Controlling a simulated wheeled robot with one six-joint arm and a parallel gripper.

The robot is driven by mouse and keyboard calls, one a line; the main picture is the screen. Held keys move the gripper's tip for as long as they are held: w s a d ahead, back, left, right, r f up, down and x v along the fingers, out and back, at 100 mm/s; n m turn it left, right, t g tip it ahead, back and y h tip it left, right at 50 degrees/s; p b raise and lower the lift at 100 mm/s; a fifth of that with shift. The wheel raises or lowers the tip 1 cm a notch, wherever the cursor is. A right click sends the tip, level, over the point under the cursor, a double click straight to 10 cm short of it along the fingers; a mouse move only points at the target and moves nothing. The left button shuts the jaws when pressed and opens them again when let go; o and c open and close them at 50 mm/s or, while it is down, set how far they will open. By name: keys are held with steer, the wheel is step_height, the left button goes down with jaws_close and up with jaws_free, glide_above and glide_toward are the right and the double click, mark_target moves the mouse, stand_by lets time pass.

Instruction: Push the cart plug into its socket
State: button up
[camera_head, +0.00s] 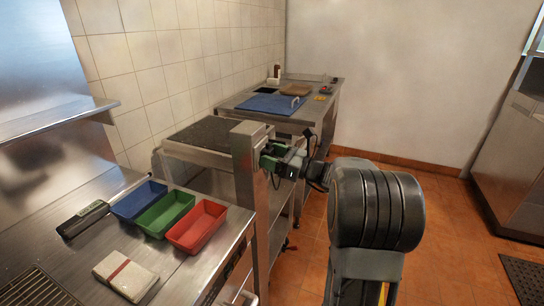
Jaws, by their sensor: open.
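A steel post (246,185) stands in the middle of the view. A small green fitting (268,160) sits on the post's right side. A dark cable loops below it. I cannot tell whether the green part is the plug, the socket or both joined. My gripper (284,162) is at the right of the post, right beside the green fitting, with its jaws open. The fingertips are small and partly hidden, so I cannot tell whether they touch it. A steel cart (180,152) with a dark top stands behind the post.
A steel counter (205,262) at the front left holds blue (138,201), green (163,215) and red (196,226) bins, a dark handheld device (83,218) and a white block (125,275). A table (318,101) with a blue board (270,104) stands behind.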

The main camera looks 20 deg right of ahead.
steer(key=v, duration=1.3)
steer(key=shift+s, duration=0.35)
steer(key=shift+d, duration=0.2)
step_height(320, 180, down, 8)
steer(key=s+a+n+g+h, duration=0.2)
steer(key=a+n+g+h, duration=0.1)
steer(key=n+g, duration=0.15)
steer(key=s+a+f+n+g+h+p, duration=0.2)
steer(key=s+a+n+g+h+p, duration=0.25)
steer(key=s+a+n+g, duration=0.5)
steer(key=s+a+r+n+t+h+p, duration=0.1)
steer(key=a+r+n+t+h+p, duration=0.2)
steer(key=a+r+n+h+p, duration=0.3)
step_height(320, 180, up, 4)
steer(key=a+n, duration=0.1)
steer(key=n, duration=0.6)
steer(key=shift+r+n, duration=0.2)
steer(key=shift+n, duration=0.1)
steer(key=shift+s, duration=0.15)
